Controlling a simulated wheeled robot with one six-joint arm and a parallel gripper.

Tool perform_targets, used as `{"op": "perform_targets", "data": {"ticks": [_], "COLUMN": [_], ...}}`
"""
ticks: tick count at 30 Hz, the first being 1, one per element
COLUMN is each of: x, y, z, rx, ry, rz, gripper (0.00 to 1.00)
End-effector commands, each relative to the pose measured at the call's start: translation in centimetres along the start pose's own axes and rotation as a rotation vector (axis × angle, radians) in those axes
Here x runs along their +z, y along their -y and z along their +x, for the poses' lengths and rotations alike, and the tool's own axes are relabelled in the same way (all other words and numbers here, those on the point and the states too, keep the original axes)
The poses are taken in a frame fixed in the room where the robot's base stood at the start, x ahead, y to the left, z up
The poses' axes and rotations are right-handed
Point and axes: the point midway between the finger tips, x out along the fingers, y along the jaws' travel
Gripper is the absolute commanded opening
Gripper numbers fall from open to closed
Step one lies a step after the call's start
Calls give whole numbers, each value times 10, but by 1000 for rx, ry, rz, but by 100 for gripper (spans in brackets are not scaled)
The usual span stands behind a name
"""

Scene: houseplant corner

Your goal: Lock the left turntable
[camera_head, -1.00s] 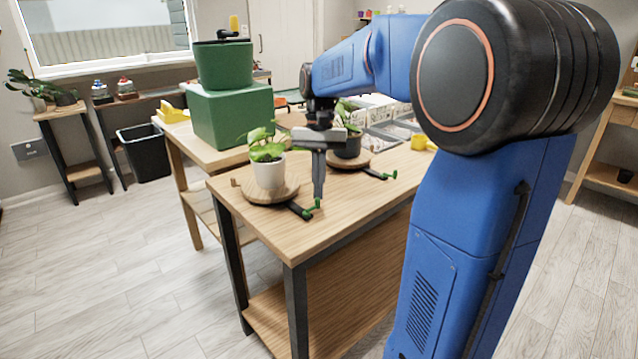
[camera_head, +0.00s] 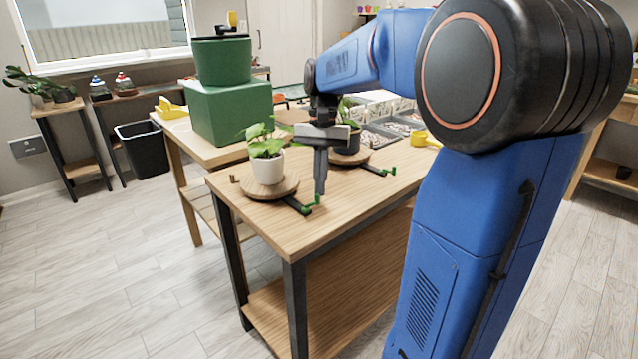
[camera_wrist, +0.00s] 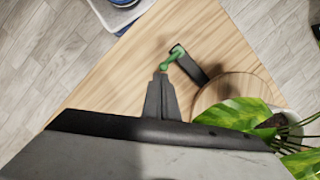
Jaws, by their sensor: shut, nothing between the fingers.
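The left turntable (camera_head: 259,191) is a round wooden disc bearing a white pot (camera_head: 267,169) with a leafy plant. A black bar with a green lever (camera_head: 309,206) sticks out from its front right side. My gripper (camera_head: 319,197) points down, shut and empty, with its tips right by the green lever. In the wrist view the tips (camera_wrist: 162,78) are close beside the green lever (camera_wrist: 172,58), perhaps touching; I cannot tell. The black bar (camera_wrist: 193,69) runs from the lever toward the turntable disc (camera_wrist: 232,88).
A second turntable (camera_head: 352,157) with a dark pot and its own green lever (camera_head: 389,171) stands behind to the right. A yellow scoop (camera_head: 424,138) and trays lie beyond. A green box (camera_head: 228,117) stands at the left. The table's front corner is clear.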

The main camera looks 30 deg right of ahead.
Motion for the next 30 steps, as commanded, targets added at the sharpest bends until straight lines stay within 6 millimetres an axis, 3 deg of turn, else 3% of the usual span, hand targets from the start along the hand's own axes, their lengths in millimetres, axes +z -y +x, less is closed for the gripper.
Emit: {"op": "perform_targets", "data": {"ticks": [11,30], "x": [6,34], "y": [-10,-32], "z": [1,8], "rx": [-44,-189], "ry": [-1,-1], "rz": [171,755], "gripper": [0,0]}}
